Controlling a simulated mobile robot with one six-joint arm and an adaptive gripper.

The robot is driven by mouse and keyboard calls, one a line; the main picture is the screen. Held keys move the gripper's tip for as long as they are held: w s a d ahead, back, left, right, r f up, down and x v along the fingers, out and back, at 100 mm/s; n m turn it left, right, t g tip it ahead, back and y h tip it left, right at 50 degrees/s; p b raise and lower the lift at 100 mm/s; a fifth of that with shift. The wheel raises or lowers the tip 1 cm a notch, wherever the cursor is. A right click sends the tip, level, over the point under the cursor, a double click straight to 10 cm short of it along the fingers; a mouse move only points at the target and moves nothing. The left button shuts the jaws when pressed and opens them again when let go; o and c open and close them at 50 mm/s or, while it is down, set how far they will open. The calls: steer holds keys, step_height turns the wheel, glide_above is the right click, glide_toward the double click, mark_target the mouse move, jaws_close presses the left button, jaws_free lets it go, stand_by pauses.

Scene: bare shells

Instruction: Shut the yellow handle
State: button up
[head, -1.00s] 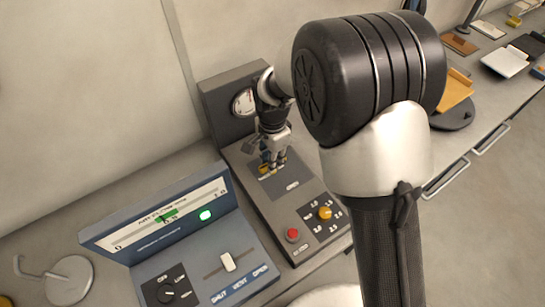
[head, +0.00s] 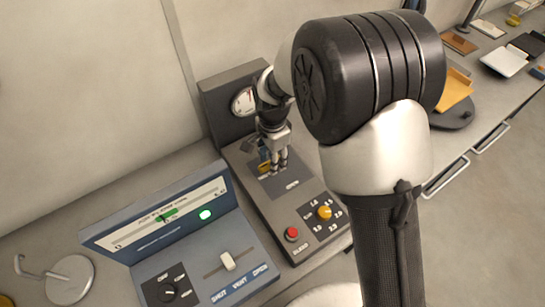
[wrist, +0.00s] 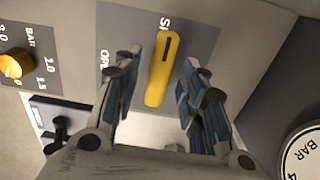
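The yellow handle (wrist: 161,70) is a rounded lever with a dark slot, on a grey plate (wrist: 205,35) of the grey console. In the wrist view it lies between the fingers of my gripper (wrist: 155,95), with a gap on both sides. The plate lettering is partly hidden; "OP" and "S" show. In the head view my gripper (head: 273,166) points down over the plate, and a bit of the yellow handle (head: 264,155) shows beside its fingers. My gripper is open.
The grey console carries a round gauge (head: 243,101), an orange knob (head: 325,212) and a red button (head: 292,234). A blue console (head: 190,245) with a slider and a green light stands to its left. Benches with trays lie at the right.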

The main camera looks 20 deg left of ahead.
step_height(320, 180, up, 12)
stand_by(0.6)
stand_by(0.4)
